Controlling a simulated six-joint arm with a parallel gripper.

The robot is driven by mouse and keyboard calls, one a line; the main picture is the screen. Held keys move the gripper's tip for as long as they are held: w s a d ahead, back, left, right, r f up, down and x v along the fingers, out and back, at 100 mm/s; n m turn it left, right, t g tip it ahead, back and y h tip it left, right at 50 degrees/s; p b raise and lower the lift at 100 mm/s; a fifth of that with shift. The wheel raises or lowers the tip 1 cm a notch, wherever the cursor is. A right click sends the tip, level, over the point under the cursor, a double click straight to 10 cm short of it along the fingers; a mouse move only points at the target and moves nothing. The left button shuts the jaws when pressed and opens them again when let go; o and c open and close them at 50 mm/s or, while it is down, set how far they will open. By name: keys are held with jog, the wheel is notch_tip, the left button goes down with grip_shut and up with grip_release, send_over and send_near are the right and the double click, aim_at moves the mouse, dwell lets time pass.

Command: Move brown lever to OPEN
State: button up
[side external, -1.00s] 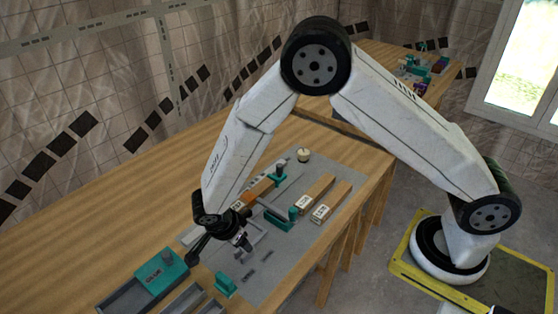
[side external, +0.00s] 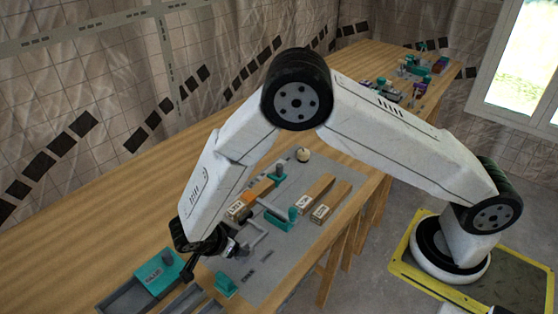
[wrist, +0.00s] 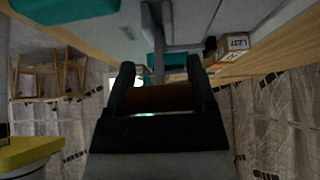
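In the wrist view, a brown cylindrical handle of the brown lever (wrist: 160,97) fills the gap between the two dark fingers of my gripper (wrist: 161,85). A grey bar (wrist: 157,50) runs up from the handle towards the panel. My gripper looks shut on the handle, with a finger at each end of it. In the side view, my gripper (side external: 232,246) is low over the near left part of the grey panel (side external: 268,265), beside a grey bar (side external: 255,236). The brown handle is hidden there by the gripper. No OPEN mark can be read.
Teal-based fittings (side external: 282,218) and long brown blocks with white labels (side external: 318,190) stand on the panel right of my gripper. A teal box (side external: 160,272) and grey trays (side external: 128,297) are at the left. The wooden table (side external: 100,240) is bare behind them.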

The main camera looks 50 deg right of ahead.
jog(key=o, duration=0.3)
jog(key=shift+a+r, duration=0.1)
jog(key=v, duration=0.7)
jog(key=shift+a+r, duration=0.2)
jog(key=shift+r, duration=0.05)
dwell(0.3)
jog(key=shift+s+d+r+n+t+y, duration=0.45)
jog(key=shift+s+d+r+n+y, duration=0.95)
jog(key=shift+d+n, duration=1.8)
jog(key=shift+s+d+r+n+t+y, duration=0.4)
jog(key=shift+s+d+r+n+y, duration=0.8)
jog(key=shift+s+d+n, duration=1.9)
jog(key=shift+s+d+r+n+t+y, duration=0.45)
jog(key=shift+s+d+r+n+y, duration=0.45)
jog(key=shift+d+r+n, duration=1.7)
